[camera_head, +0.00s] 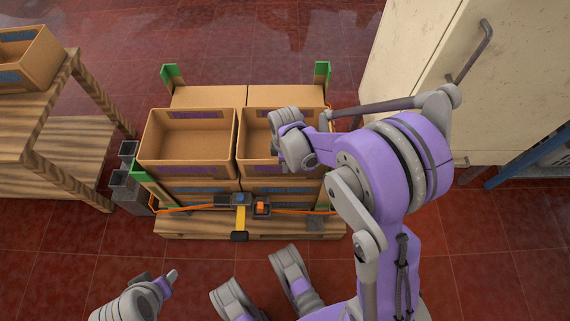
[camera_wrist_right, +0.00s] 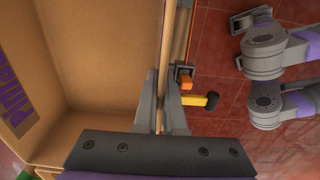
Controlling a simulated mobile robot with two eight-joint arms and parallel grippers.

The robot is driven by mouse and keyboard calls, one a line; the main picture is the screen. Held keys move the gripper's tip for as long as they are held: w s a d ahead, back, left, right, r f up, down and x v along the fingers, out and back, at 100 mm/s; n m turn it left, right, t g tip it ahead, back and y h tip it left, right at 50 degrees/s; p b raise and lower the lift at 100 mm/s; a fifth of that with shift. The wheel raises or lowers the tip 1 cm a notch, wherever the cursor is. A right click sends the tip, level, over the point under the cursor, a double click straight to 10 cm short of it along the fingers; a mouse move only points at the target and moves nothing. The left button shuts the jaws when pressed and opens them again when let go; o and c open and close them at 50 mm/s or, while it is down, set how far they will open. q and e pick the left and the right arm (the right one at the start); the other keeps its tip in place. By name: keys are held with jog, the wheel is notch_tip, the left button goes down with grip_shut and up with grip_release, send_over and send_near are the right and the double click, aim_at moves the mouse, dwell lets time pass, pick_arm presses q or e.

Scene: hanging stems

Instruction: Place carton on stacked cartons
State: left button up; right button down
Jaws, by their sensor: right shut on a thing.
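My right gripper (camera_head: 293,155) is at the near wall of the right-hand open carton (camera_head: 252,135). In the right wrist view the gripper (camera_wrist_right: 160,115) is shut on the rim of that carton wall (camera_wrist_right: 167,45), with the empty inside (camera_wrist_right: 95,50) to its left. The carton sits over the right part of the stacked cartons (camera_head: 200,190); whether it rests fully on them is hard to tell. Another open carton (camera_head: 187,168) stands to its left, close beside it. My left gripper (camera_head: 157,279) is at the bottom left, apparently open and empty.
A wooden pallet (camera_head: 190,227) carries the stack, with green corner pieces (camera_head: 170,75) and an orange strap (camera_head: 185,208). A yellow-handled mallet (camera_head: 240,220) lies at the near side. A wooden shelf (camera_head: 60,130) stands left, a pale cabinet (camera_head: 440,60) right. Red tiled floor is open in front.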

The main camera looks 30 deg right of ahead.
jog(key=c, duration=1.4)
grip_release()
jog(key=shift+f, duration=0.1)
jog(key=o, duration=0.4)
notch_tip(320, 180, up, 12)
jog(key=p, duration=0.3)
jog(key=shift+s+r+p, duration=0.15)
jog(key=shift+r+p, duration=0.05)
jog(key=shift+p, duration=0.2)
jog(key=s+a+r+m+t, duration=0.2)
jog(key=s+m, duration=0.3)
jog(key=s, duration=0.3)
jog(key=s+a+r+m+t, duration=0.2)
jog(key=s+a+m, duration=0.2)
jog(key=s+m, duration=0.2)
jog(key=shift+s+a+m, duration=0.25)
jog(key=shift+s+m, duration=0.05)
jog(key=shift+s, duration=0.75)
